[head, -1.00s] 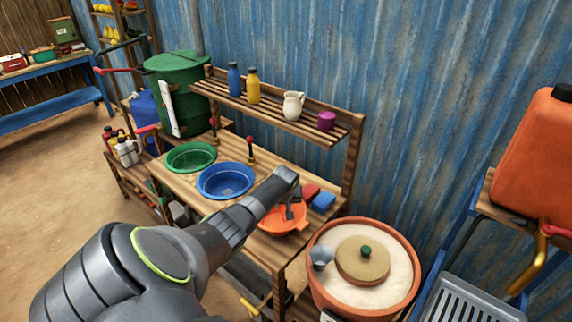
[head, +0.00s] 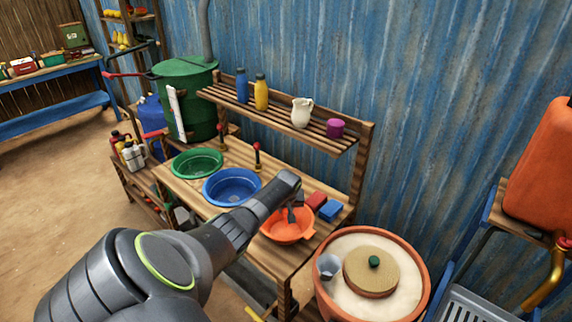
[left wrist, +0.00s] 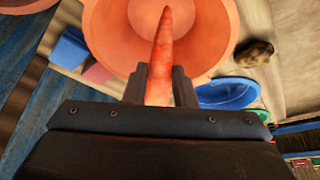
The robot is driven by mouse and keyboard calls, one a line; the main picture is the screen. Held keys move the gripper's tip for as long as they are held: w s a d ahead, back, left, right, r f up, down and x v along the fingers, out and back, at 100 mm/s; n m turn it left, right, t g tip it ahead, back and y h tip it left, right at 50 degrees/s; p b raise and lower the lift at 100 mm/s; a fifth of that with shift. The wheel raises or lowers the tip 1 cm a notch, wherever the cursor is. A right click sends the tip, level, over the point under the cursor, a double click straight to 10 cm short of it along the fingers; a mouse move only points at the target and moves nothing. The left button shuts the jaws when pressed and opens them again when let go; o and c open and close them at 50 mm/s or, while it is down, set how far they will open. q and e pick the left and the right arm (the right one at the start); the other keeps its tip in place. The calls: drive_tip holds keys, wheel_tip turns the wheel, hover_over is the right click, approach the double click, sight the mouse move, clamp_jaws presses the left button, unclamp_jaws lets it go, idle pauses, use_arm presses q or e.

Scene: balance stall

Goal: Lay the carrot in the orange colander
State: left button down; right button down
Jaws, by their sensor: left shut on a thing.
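The orange colander (head: 284,236) sits at the near right end of the wooden counter in the head view. My left gripper (head: 294,212) is over the colander's upper part. In the left wrist view, my left gripper (left wrist: 160,88) is shut on the carrot (left wrist: 166,48), whose tapered end points out beyond the fingertips. The colander (left wrist: 112,40) lies behind the carrot there. I cannot tell whether the carrot touches it. In the head view the carrot is hidden by the gripper. My right gripper is not in view.
A blue basin (head: 232,187) and a green basin (head: 197,164) are set in the counter (head: 306,260). A red sponge (head: 316,200) and a blue sponge (head: 331,210) lie beside the colander. A lidded clay pot (head: 421,277) stands right of the counter. A slatted shelf (head: 285,115) is above.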

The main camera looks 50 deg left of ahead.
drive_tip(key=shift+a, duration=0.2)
